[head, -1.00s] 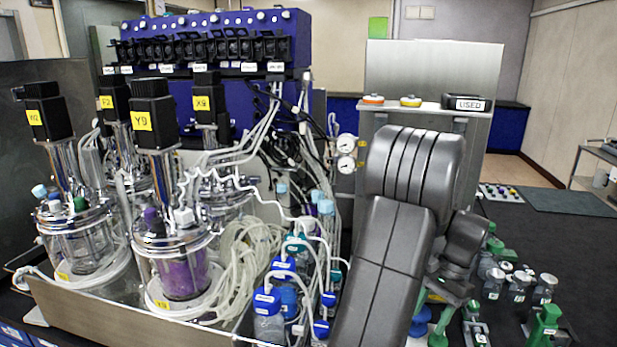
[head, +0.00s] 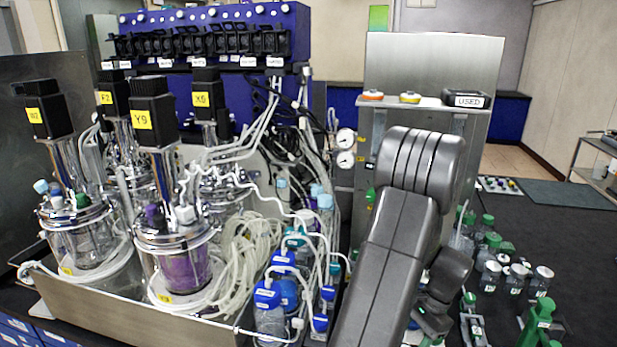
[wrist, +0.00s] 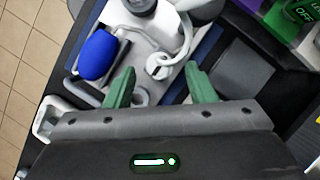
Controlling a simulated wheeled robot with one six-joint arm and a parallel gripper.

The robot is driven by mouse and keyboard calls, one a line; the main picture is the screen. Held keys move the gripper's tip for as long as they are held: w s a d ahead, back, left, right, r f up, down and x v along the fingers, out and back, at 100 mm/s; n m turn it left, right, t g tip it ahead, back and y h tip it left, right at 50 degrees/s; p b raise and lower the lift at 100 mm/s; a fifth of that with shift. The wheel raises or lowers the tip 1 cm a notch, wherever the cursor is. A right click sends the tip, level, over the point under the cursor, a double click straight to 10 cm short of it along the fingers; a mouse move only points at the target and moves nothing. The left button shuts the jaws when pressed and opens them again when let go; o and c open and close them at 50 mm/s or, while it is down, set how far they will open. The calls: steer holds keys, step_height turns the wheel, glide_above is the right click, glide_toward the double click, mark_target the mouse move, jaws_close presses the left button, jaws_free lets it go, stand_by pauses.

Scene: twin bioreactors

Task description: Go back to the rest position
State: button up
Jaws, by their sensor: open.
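My gripper (wrist: 160,88) shows in the wrist view as two green fingers set apart with nothing between them. In the head view my arm is folded at the centre right. The fingers cannot be made out there.
Glass bioreactors (head: 175,255) with black motors stand in a metal tray (head: 130,325) at left. Blue-capped bottles (head: 268,310) stand close to my arm. A shelf (head: 425,104) holds a USED box (head: 466,99). Small jars (head: 515,278) and green-capped bottles (head: 487,222) stand at right.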

steer(key=b+v, duration=0.2)
steer(key=v, duration=1)
steer(key=s+a+t+h+b, duration=0.2)
steer(key=a+h+b, duration=0.25)
steer(key=b, duration=0.45)
steer(key=shift+y, duration=0.25)
steer(key=f, duration=0.7)
steer(key=a+f, duration=0.1)
steer(key=f, duration=0.2)
steer(key=shift+s+f, duration=0.2)
steer(key=shift+f, duration=0.1)
steer(key=shift+r, duration=0.1)
